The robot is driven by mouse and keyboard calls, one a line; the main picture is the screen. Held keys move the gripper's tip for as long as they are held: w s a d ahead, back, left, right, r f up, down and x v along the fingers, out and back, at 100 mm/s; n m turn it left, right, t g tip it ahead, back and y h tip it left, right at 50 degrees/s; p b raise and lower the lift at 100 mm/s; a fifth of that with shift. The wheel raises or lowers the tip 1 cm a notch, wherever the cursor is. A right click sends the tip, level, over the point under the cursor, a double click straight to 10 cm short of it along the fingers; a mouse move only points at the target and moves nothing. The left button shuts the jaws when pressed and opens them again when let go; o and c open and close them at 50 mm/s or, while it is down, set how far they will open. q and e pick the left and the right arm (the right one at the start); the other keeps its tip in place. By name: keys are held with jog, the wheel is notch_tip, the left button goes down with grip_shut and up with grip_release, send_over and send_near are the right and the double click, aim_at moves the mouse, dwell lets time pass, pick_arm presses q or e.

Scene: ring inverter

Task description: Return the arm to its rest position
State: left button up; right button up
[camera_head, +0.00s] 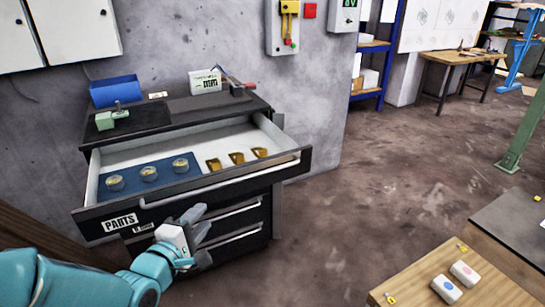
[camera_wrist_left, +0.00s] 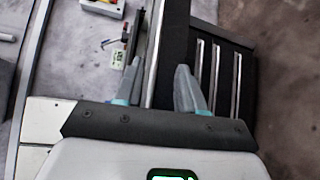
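My left arm (camera_head: 75,280) comes in from the lower left in the head view. My left gripper (camera_head: 203,222) is in front of the open drawer labelled PARTS (camera_head: 230,182), near its front face. Its two fingers stand apart with nothing between them, as the left wrist view also shows (camera_wrist_left: 160,70). Whether a finger touches the drawer front cannot be told. My right gripper is not in view.
The drawer holds three round yellowish pieces on a blue mat (camera_head: 188,163) and three brass-coloured pieces (camera_head: 237,158). A blue bin (camera_head: 115,91) stands on the cabinet top. A wooden table (camera_head: 420,290) is at lower right. The floor between is clear.

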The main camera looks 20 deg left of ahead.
pick_arm(q)
jog(key=s+d+f+m+g+h+p, duration=0.1)
jog(key=d+f+m+g+h+p, duration=0.4)
jog(key=d+f, duration=1)
jog(key=s+d+f+m+g+p, duration=0.2)
jog(key=s+f+m+g, duration=0.3)
jog(key=s, duration=0.3)
jog(key=s+d+f+m+g+p, duration=0.3)
jog(key=s+d+f+m+g, duration=0.2)
jog(key=s+m+g, duration=0.1)
jog(key=shift+s+m, duration=0.9)
jog(key=shift+m, duration=0.3)
jog(key=shift+f, duration=0.1)
